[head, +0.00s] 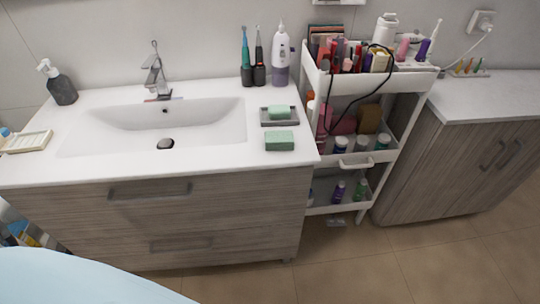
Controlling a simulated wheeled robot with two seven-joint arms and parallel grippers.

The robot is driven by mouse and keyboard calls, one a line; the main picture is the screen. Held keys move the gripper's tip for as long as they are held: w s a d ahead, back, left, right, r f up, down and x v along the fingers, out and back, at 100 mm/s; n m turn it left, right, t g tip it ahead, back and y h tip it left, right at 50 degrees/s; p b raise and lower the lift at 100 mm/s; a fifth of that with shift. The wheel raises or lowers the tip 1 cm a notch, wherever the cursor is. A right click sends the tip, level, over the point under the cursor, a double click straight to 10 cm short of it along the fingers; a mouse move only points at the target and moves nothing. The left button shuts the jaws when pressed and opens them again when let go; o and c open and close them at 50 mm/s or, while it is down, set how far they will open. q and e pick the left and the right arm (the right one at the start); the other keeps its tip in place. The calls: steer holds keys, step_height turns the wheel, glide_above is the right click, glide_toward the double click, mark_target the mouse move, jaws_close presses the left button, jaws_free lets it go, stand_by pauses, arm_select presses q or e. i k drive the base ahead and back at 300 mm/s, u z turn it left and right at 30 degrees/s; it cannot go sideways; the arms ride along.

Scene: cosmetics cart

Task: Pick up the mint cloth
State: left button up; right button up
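No thing is plainly a mint cloth. A flat green block (279,140), perhaps a folded cloth or a sponge, lies on the white counter (215,160) near its front right edge. Behind it, a small mint-coloured piece (280,112), perhaps soap, rests in a grey dish (264,121). The two are apart. A smooth pale blue curved surface (80,280) fills the lower left corner; I cannot tell what it is. Neither of my grippers is in view.
A sink basin (200,125) with a tap (155,75) takes up the counter's middle. A soap pump (58,83) stands at left, toothbrushes (253,60) and a white-purple bottle (281,60) at back right. A loaded white cart (345,160) stands close to the counter's right side.

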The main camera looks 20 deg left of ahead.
mark_target(275, 140)
steer(key=u, duration=0.25)
steer(key=i, duration=0.85)
steer(key=u, duration=0.75)
